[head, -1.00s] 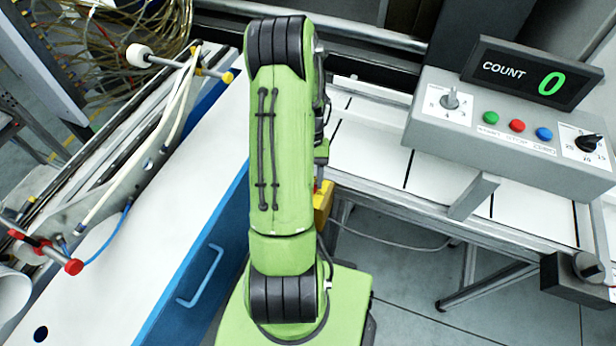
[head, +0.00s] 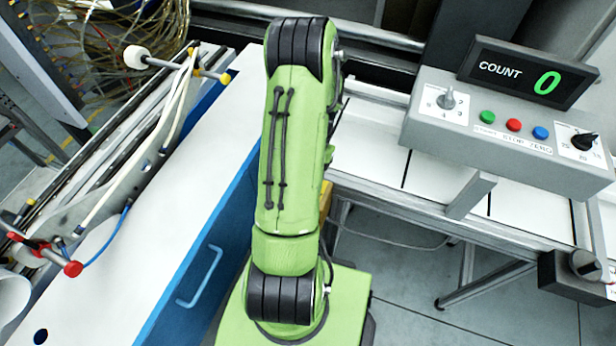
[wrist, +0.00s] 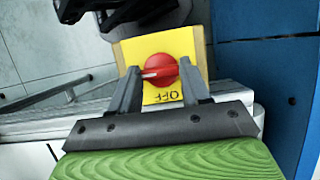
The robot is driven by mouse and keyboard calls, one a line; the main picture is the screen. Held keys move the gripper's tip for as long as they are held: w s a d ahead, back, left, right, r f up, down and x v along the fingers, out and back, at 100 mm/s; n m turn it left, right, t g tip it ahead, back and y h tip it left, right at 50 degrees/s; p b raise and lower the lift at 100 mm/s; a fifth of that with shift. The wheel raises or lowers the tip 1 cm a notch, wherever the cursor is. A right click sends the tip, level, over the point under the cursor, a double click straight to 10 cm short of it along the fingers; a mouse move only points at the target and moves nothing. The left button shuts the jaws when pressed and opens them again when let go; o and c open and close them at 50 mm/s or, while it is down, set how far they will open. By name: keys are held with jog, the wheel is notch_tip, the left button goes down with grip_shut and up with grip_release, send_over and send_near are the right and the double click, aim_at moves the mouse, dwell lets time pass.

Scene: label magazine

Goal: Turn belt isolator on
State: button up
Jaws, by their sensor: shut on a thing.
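The belt isolator is a yellow box (wrist: 183,48) with a round red knob (wrist: 160,70) on its face. An upside-down "OFF" label shows on the near side of the knob in the wrist view. The knob's white mark points left in that view. My gripper (wrist: 159,70) is shut on the red knob, one finger on each side. In the head view only a sliver of the yellow box (head: 326,200) shows behind my green arm. The knob and gripper are hidden there.
A grey control box (head: 440,135) with dials, buttons and a COUNT display (head: 530,75) reading 0 stands on the right. A blue-sided white bench (head: 190,180) lies left of my arm. A label machine with tubes (head: 150,150) stands at far left.

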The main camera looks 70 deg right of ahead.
jog(key=o, duration=1.1)
jog(key=shift+c, duration=0.2)
jog(key=p+v, duration=0.4)
jog(key=v, duration=1.1)
jog(key=shift+d+r, duration=0.2)
jog(key=shift+r, duration=0.15)
jog(key=shift+s, duration=0.1)
